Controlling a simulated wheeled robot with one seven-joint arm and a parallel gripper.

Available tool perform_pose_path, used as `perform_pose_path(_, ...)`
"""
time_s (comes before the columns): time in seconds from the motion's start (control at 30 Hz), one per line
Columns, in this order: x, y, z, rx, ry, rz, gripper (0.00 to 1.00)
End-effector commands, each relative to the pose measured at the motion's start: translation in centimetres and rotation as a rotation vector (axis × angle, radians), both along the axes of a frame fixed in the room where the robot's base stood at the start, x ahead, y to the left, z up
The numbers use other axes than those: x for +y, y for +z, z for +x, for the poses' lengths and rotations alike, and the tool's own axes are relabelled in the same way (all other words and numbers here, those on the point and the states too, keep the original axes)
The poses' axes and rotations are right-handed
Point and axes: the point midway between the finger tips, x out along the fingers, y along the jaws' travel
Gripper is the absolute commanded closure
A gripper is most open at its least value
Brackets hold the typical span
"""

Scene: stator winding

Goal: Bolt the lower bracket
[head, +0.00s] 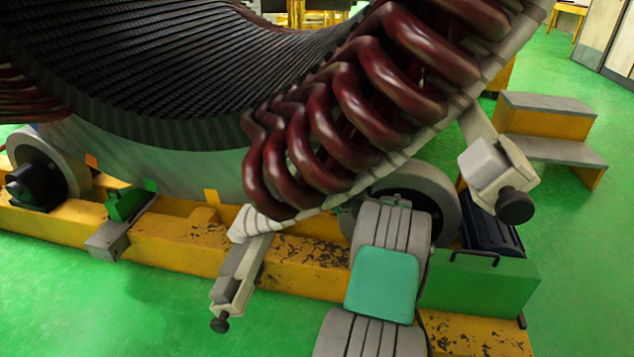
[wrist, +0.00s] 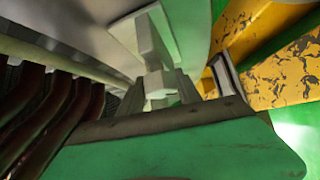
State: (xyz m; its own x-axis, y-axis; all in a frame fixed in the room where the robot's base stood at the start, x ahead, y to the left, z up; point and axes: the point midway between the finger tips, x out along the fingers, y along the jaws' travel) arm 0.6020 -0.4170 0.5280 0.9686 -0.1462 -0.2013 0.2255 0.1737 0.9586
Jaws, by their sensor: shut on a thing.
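The lower bracket (head: 237,278) is a grey metal block with a black knob (head: 220,323) at its bottom end. It hangs at the lower end of the pale ring (head: 262,224) behind the dark red coils, in front of the yellow beam. In the head view my arm is at lower middle and my gripper is hidden. In the wrist view my gripper (wrist: 162,95) is shut on a pale grey piece (wrist: 158,82), just below a light grey block (wrist: 152,45). I cannot tell whether that block is part of the lower bracket.
The dark red coils (head: 345,110) overhang the work area. A second bracket (head: 490,168) with a black knob sits higher on the right. The yellow beam (head: 180,245), a grey roller (head: 420,185) and a green box (head: 478,290) crowd below. Green floor is free at lower left.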

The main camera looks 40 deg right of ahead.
Motion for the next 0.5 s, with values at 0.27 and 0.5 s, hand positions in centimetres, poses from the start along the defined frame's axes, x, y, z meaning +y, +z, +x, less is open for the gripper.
perform_pose_path(0.27,-0.01,-0.04,-0.02,-0.002,0.0,0.002,1.0)
perform_pose_path(0.5,-0.01,-0.16,-0.04,-0.044,0.0,0.036,1.0)
